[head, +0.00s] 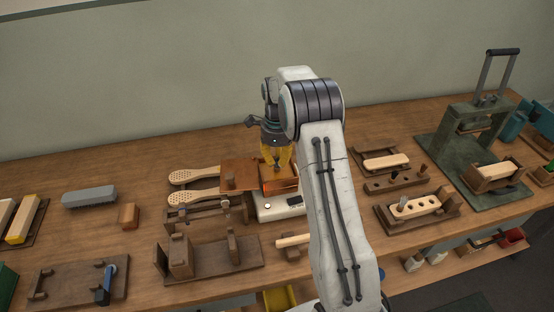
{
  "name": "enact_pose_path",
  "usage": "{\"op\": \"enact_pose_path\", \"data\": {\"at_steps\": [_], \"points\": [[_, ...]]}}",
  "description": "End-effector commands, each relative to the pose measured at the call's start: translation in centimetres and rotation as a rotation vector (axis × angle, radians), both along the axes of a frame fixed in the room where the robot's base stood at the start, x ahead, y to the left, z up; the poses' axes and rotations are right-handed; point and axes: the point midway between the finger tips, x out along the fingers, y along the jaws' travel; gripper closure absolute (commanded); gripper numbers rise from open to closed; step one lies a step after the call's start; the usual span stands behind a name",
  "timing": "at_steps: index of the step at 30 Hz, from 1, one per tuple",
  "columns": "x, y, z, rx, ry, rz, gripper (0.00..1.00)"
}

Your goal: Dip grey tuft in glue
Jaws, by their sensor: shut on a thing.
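My gripper (277,164) points down with its yellow fingers closed over an open wooden box (284,185) with an orange glow at its front left. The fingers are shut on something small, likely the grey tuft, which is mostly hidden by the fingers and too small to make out. The box sits on a white, scale-like base (277,208). I cannot see glue inside the box, nor tell whether the fingertips or tuft touch it. A brush block (425,205) with several holes sits in a wooden holder at the right, with a grey piece upright near its left end.
Two pale paddle-shaped brush bodies (193,176) lie left of the box. A grey-bristled brush (90,196) lies farther left. Wooden fixtures (220,255) crowd the front. A green lever press (478,125) stands at the right. Bare tabletop shows at the back left.

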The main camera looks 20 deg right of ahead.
Motion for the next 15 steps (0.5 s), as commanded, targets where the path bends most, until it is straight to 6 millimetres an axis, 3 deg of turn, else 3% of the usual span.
{"op": "enact_pose_path", "data": {"at_steps": [15], "points": [[0.01,0.00,0.34,-0.001,-0.001,0.000,1.00]]}}
